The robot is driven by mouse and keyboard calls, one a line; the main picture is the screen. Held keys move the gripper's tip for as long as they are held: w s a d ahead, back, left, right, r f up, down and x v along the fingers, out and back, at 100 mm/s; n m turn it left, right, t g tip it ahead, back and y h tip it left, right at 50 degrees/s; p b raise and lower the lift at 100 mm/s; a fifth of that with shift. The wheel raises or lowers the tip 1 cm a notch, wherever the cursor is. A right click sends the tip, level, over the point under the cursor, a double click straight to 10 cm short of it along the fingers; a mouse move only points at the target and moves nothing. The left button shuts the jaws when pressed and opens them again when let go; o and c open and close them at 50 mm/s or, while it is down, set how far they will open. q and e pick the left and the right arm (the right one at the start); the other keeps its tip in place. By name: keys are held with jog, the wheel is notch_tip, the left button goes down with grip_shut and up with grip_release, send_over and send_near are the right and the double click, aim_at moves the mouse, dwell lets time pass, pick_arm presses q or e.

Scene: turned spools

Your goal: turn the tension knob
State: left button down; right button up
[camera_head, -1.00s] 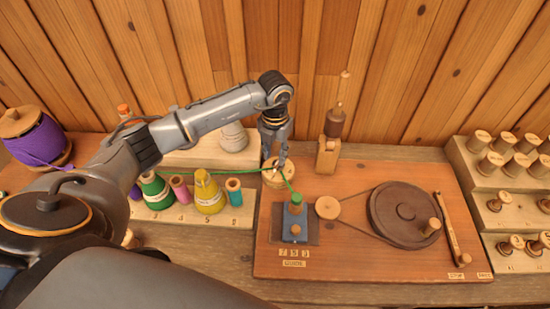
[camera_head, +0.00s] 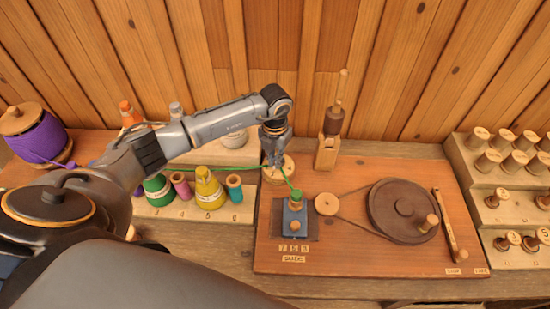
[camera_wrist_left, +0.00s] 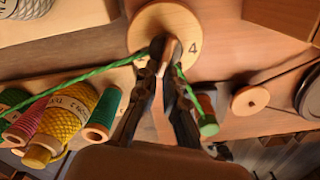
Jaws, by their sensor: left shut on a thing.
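The tension knob (camera_head: 288,170) is a pale round wooden dial at the back left corner of the red-brown winding board. In the left wrist view the dial (camera_wrist_left: 150,22) shows a printed 4 at its right side. My left gripper (camera_head: 275,163) comes down over it from above. In the left wrist view its dark fingers (camera_wrist_left: 165,52) are shut on the knob's middle part, which they mostly hide. The green thread (camera_head: 110,168) runs from the left past the fingers to a green-topped spool (camera_head: 296,197) on a blue block. My right gripper is out of view.
A wheel with a crank (camera_head: 402,211) and belt stands on the board's right. A rack of thread cones and spools (camera_head: 206,186) is at left, beside a purple spool (camera_head: 37,134). A stepped rack of wooden pegs (camera_head: 500,190) is at right. An upright post (camera_head: 328,150) stands behind.

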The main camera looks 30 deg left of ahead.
pick_arm(q)
jog(key=n, duration=0.2)
jog(key=d+n, duration=0.1)
jog(key=n, duration=0.1)
jog(key=shift+w+n+b, duration=0.15)
jog(key=shift+n+b, duration=0.2)
jog(key=shift+n, duration=0.05)
jog(key=n, duration=0.4)
jog(key=w+d+n, duration=0.1)
jog(key=n, duration=0.1)
jog(key=shift+r, duration=0.1)
jog(key=n, duration=0.5)
jog(key=shift+w+d, duration=0.1)
jog(key=shift+w, duration=0.25)
jog(key=shift+w+n, duration=0.2)
jog(key=shift+n, duration=0.85)
jog(key=shift+w+n, duration=0.2)
jog(key=shift+n, duration=0.85)
